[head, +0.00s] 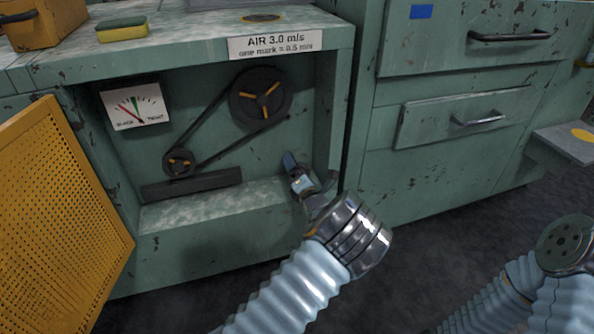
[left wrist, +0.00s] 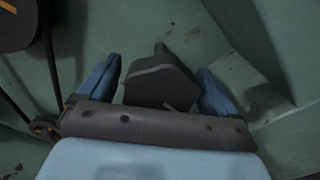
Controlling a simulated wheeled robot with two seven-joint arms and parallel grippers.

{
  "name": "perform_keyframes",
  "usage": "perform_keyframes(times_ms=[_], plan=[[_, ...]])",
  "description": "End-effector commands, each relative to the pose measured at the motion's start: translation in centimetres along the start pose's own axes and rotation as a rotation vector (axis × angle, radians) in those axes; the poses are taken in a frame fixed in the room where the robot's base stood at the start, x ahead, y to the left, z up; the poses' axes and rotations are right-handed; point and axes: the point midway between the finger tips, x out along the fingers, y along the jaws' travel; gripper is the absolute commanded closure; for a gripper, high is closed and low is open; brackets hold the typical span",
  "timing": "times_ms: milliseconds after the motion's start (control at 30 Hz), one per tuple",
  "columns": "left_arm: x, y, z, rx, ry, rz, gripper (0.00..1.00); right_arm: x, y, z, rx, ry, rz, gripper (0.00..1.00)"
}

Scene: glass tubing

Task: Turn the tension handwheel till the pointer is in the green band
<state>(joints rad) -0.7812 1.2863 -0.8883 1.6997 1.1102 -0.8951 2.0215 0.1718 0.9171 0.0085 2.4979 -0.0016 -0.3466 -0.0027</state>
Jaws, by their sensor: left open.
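The tension gauge (head: 136,106) is a white dial at the left of the open bay, marked slack to tight. Its thin pointer leans up and left from the bottom, apparently left of the small green band near the top. My left gripper (head: 297,176) is at the bay's right side. In the left wrist view its blue fingers (left wrist: 157,88) are open, one on each side of a dark angular knob, apparently the handwheel (left wrist: 158,82), with gaps visible on both sides. My gripper hides the handwheel in the head view. My right gripper is out of view.
A belt joins a large pulley (head: 260,97) and a small pulley (head: 179,162) in the bay. The yellow perforated panel (head: 60,220) stands at left. The bay's right wall (head: 328,120) is close to my gripper. A drawer cabinet (head: 450,130) stands at right.

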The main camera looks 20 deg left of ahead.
Motion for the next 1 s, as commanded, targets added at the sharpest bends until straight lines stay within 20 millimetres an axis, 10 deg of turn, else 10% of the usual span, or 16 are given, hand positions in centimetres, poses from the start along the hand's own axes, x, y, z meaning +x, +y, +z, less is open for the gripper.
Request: perform_keyframes(times_ms=[300,667,1000], plan=[[0.37,0.02,-0.03,0.001,0.000,0.000,0.08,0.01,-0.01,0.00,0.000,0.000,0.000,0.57],[0.34,0.00,-0.03,0.001,0.000,0.000,0.61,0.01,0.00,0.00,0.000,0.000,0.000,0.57],[0.32,-0.14,-0.10,0.052,0.001,-0.002,0.61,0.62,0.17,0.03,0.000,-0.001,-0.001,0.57]])
